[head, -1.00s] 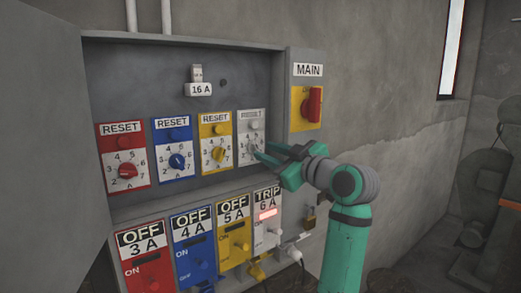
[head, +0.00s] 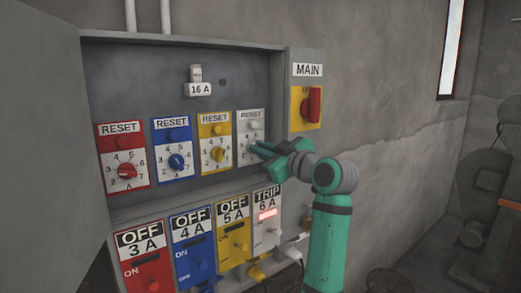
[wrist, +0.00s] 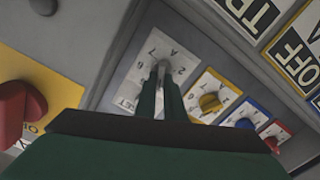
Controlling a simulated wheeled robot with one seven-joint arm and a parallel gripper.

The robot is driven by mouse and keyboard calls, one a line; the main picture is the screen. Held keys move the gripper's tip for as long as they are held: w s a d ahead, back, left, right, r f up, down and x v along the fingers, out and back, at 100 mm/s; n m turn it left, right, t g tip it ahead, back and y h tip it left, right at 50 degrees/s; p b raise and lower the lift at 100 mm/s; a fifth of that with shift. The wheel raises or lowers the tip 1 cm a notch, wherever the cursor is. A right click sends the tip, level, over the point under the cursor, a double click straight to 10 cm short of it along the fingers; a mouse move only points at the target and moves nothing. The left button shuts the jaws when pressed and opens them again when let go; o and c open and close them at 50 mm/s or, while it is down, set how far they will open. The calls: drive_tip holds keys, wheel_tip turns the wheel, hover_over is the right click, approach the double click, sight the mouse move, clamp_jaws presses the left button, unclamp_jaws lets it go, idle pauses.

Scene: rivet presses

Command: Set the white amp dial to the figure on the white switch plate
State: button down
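The white amp dial (wrist: 163,66) sits on a white plate (head: 243,118) marked RESET, with a white button and figures around the dial. My gripper (head: 259,147) reaches it from the right. In the wrist view its two green fingers (wrist: 162,80) flank the dial's pale knob, with no clear gap seen at the tips. The fingers hide part of the dial, and I cannot read which figure it points to. The white switch plate (head: 267,234) below reads TRIP and 6 A, with a red lit lamp.
Red (head: 126,171), blue (head: 176,162) and yellow (head: 218,154) dials stand in a row to the left. Matching switches marked OFF, with 3 A, 4 A and 5 A, are below. A yellow MAIN plate with a red handle (head: 314,104) is close above my gripper.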

drive_tip(key=shift+m, duration=0.3)
drive_tip(key=m, duration=0.5)
drive_tip(key=shift+w+d+r, duration=0.1)
drive_tip(key=shift+d, duration=0.05)
drive_tip(key=m, duration=0.5)
drive_tip(key=shift+w+d+m, duration=0.1)
drive_tip(key=shift+d+m, duration=0.05)
drive_tip(key=shift+m, duration=0.15)
drive_tip(key=m, duration=0.4)
drive_tip(key=shift+d+m, duration=0.1)
drive_tip(key=shift+m, duration=0.2)
drive_tip(key=shift+w+f+m, duration=0.1)
drive_tip(key=shift+f+m, duration=0.1)
drive_tip(key=shift+m, duration=1.7)
drive_tip(key=c, duration=1.8)
unclamp_jaws()
drive_tip(key=shift+f, duration=0.1)
drive_tip(key=shift+c, duration=0.2)
